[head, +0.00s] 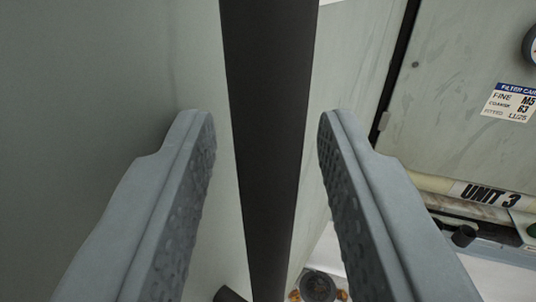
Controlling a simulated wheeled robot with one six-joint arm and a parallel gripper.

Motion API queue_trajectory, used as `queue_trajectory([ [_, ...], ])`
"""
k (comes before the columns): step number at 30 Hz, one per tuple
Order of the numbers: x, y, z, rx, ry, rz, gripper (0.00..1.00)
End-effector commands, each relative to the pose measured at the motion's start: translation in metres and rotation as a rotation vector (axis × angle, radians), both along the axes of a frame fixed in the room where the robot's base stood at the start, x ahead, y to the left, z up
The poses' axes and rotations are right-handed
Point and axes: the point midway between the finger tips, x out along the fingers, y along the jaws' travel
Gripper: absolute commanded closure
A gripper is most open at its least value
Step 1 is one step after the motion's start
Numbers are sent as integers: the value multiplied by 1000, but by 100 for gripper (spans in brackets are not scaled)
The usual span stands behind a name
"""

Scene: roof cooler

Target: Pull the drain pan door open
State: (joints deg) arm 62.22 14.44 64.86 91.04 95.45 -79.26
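My gripper (266,118) is open, with one grey padded finger on each side of a dark vertical strip (268,130). There is a visible gap between each finger and the strip, and nothing is held. The strip runs the full height of the head view between pale green-grey faces, on the left (90,80) and on the right (345,90). It looks like the edge of a door or a bar in front of one; I cannot tell which. No label names the drain pan door.
A pale panel (450,80) with a "FILTER" label (510,102) stands at the right, past a dark gap. Below it is a rail marked "UNIT 3" (490,194). A round dark fitting (318,287) with orange bits shows at the bottom.

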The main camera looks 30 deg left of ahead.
Motion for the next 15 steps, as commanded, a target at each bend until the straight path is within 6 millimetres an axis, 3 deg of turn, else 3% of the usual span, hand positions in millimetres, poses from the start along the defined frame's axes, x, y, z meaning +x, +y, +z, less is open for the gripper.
queue_trajectory([
  [5, -11, -8, 0, 0, 0, -2, 66],
  [15, -64, -44, 0, 0, 0, -3, 66],
])
